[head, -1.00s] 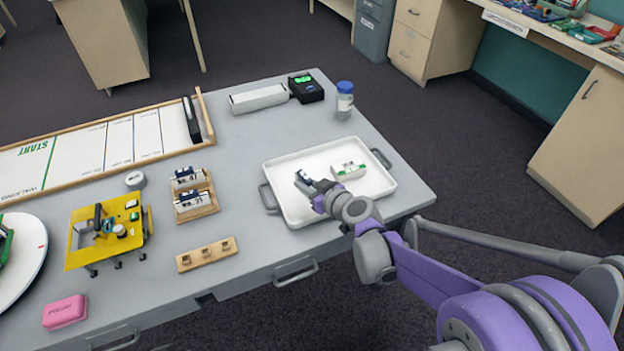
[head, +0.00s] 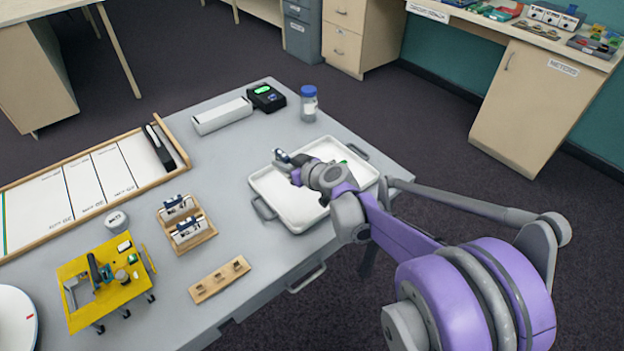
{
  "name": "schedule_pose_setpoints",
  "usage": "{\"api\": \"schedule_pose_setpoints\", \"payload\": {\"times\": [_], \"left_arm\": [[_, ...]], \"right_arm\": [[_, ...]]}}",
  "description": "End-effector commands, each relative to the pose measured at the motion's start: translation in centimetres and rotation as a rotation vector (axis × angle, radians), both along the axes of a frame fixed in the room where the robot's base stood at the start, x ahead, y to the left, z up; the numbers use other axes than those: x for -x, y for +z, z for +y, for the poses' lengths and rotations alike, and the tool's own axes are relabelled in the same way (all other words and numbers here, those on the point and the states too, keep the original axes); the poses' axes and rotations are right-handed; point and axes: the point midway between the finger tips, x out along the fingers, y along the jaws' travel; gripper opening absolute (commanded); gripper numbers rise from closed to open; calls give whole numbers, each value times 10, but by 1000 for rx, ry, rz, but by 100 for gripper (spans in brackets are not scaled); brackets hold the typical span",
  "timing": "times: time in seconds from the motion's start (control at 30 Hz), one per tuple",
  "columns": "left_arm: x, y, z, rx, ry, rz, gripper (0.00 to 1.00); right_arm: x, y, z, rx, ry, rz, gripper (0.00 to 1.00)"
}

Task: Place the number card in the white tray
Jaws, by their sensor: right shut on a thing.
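The white tray (head: 275,208) lies on the front right part of the grey table. My right gripper (head: 284,157) shows over its far left rim and appears raised above it. It is shut on a small dark-and-pale thing (head: 280,153), which looks like a number card, mostly hidden by the fingers. My wrist covers much of the tray; a bit of green (head: 342,162) from an item inside shows behind it. Similar cards (head: 175,206) stand in a wooden holder (head: 205,236) to the left. My left gripper is not in view.
A blue-capped bottle (head: 309,105), a black device (head: 266,97) and a white box (head: 222,115) stand behind the tray. A wooden block strip (head: 219,279) and a yellow model table (head: 105,280) are at left. Bare tabletop lies between holder and tray.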

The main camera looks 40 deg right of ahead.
Motion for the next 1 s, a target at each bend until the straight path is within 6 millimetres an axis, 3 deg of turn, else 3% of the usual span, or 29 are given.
{"api": "schedule_pose_setpoints", "payload": {"times": [0.03,0.17,0.4,0.63,0.8,1.0], "left_arm": [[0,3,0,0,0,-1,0],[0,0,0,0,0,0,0],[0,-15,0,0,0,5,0],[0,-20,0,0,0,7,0],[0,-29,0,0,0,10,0],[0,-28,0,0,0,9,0]], "right_arm": [[1,7,-14,0,-21,-1,0],[1,0,-28,-1,-40,-1,0],[1,-44,-28,-2,-40,0,0],[1,-61,-27,-1,-39,0,0],[1,-86,-27,-1,-39,0,0],[1,-88,-27,-1,-39,-1,0]]}}
